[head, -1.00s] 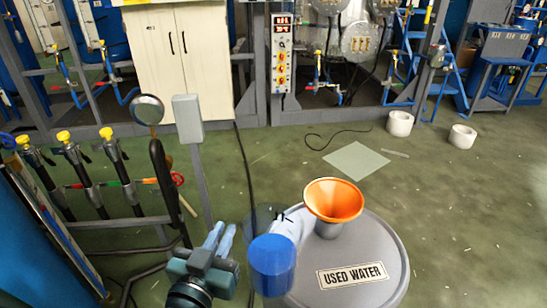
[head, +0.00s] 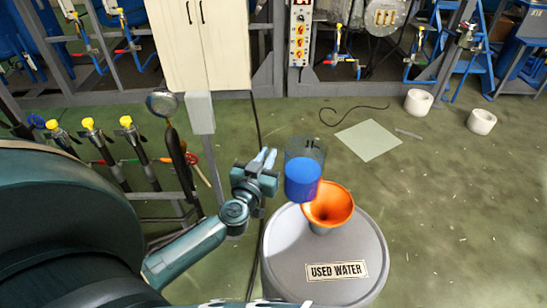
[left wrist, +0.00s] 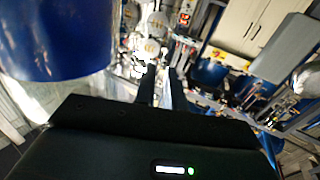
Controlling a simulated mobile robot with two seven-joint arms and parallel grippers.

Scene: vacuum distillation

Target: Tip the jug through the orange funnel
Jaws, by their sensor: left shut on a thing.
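The jug (head: 303,176) is clear with blue liquid in its lower part, and looks roughly upright. My left gripper (head: 266,164) is at its left side, shut on it; the exact grip is hard to see. The jug's blue body also fills the upper left of the left wrist view (left wrist: 55,38), left of the dark fingers (left wrist: 160,85). The orange funnel (head: 332,203) stands on the grey drum (head: 290,258) labelled USED WATER. In the head view the jug overlaps the funnel's upper left rim; I cannot tell its height above it. My right gripper is not in view.
A grey box on a post (head: 200,112) and yellow-capped valves (head: 90,125) stand left of the drum. A pale sheet (head: 368,140), a cable and two white rings (head: 418,101) lie on the floor behind. Floor right of the drum is clear.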

